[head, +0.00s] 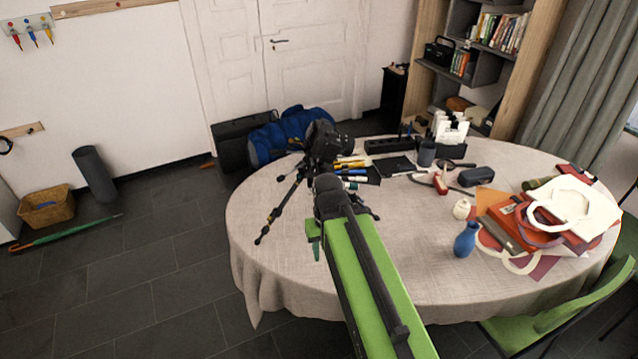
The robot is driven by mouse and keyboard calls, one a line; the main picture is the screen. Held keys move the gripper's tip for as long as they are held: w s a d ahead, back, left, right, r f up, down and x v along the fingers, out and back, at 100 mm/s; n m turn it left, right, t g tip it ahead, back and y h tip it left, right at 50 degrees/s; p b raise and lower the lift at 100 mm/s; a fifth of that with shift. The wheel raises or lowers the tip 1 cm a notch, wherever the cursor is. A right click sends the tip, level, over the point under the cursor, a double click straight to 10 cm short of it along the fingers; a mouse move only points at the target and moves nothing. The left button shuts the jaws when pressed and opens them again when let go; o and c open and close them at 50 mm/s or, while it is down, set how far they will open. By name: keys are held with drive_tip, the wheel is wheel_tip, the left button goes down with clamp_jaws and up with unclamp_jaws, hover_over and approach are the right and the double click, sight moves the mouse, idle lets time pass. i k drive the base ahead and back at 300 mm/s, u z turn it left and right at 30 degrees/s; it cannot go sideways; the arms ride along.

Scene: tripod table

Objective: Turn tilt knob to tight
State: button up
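A black tripod (281,208) stands on the left part of the round table (400,250), with a dark camera (324,137) on its head. Its legs are spread on the cloth. The tilt knob cannot be made out at this size. My green arm reaches up from the bottom of the picture toward the tripod. My gripper (327,186) is at the arm's dark far end, in front of the tripod's upper part and just below the camera. Its fingers cannot be made out, and I cannot tell whether it touches the tripod. The arm's end hides part of the tripod.
Markers (354,179) lie right of the tripod. A dark cup (427,153), a blue vase (466,240) and a white bag (578,211) are farther right. A green chair (560,315) is at the front right. The cloth left of my arm is mostly clear.

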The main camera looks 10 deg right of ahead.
sight(314, 169)
drive_tip(key=u, duration=0.4)
drive_tip(key=k, duration=1.35)
drive_tip(key=u, duration=1.3)
drive_tip(key=i, duration=1.55)
drive_tip(key=z, duration=0.2)
drive_tip(key=k, duration=0.85)
drive_tip(key=z, duration=0.2)
drive_tip(key=i, duration=0.95)
drive_tip(key=u, duration=0.05)
